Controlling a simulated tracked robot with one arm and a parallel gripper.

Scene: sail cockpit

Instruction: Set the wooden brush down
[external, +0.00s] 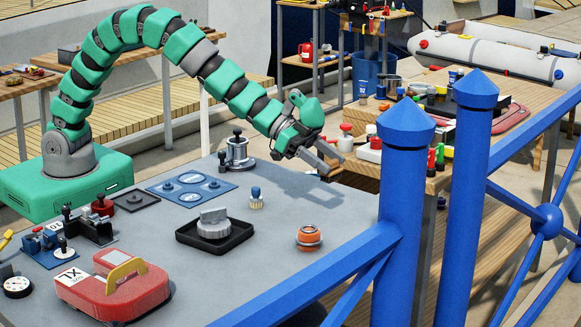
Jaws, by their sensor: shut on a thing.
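My gripper (331,166) is at the end of the green segmented arm, over the far right part of the grey table (345,225). Its grey fingers point down and to the right, and its shadow falls on the table top.
An orange round item (309,237), a black tray (215,236) with a grey knob, a small blue-topped piece (256,197) and a blue panel (192,188) are on the table. A blue post (402,210) stands at the right edge. Bare table lies below my gripper.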

